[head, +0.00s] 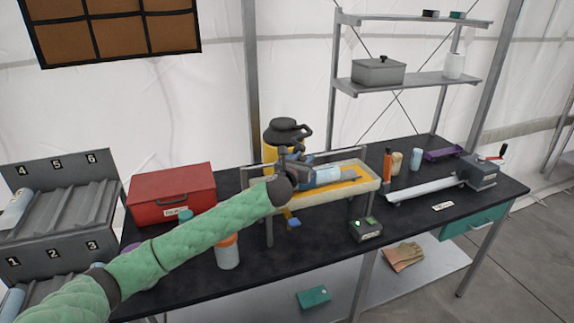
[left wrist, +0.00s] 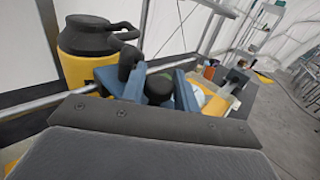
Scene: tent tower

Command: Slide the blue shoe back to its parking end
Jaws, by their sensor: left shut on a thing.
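The blue shoe (head: 303,177) sits at the left part of a raised cream tray (head: 357,198) on the black bench. A pale blue-white cylinder (head: 328,175) lies in the tray just right of the shoe, above an orange strip. My right gripper is not in view.
A yellow jug with a black lid (head: 287,133) stands close behind the tray's left end. A red box (head: 172,194) and an orange-capped jar (head: 227,251) are near my arm. A small dark box with buttons (head: 366,231) stands in front. A metal rail device (head: 428,188) is at right.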

